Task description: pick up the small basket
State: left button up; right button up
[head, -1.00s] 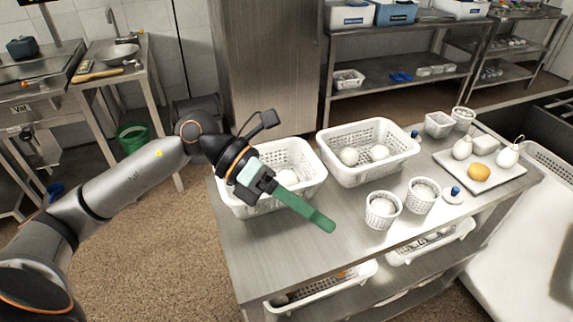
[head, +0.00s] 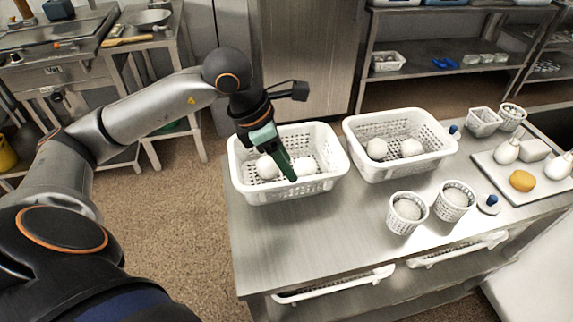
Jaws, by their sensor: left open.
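Two small round white perforated baskets stand side by side near the front of the steel table: a left one (head: 407,213) and a right one (head: 454,201), each with something pale inside. Two more small white baskets, a squarish one (head: 484,122) and a round one (head: 511,117), stand at the back right. My left gripper (head: 289,176) has green fingers and points down over the left large basket, well left of the small ones. It is open and I see nothing held in it. My right gripper is out of view.
Two large white baskets, left (head: 245,190) and right (head: 375,170), hold white balls. A tray (head: 528,192) with white bottles and a yellow item lies at the right. A blue-knobbed disc (head: 489,208) lies beside the small baskets. The table (head: 300,240) is bare at front left.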

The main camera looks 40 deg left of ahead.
pick_arm(q)
jog(key=x, duration=0.5)
jog(key=shift+s+a+f, duration=0.1)
jog(key=shift+a+f, duration=0.05)
jog(key=shift+a, duration=0.05)
jog(key=shift+c, duration=0.4)
grip_shut()
dwell(0.8)
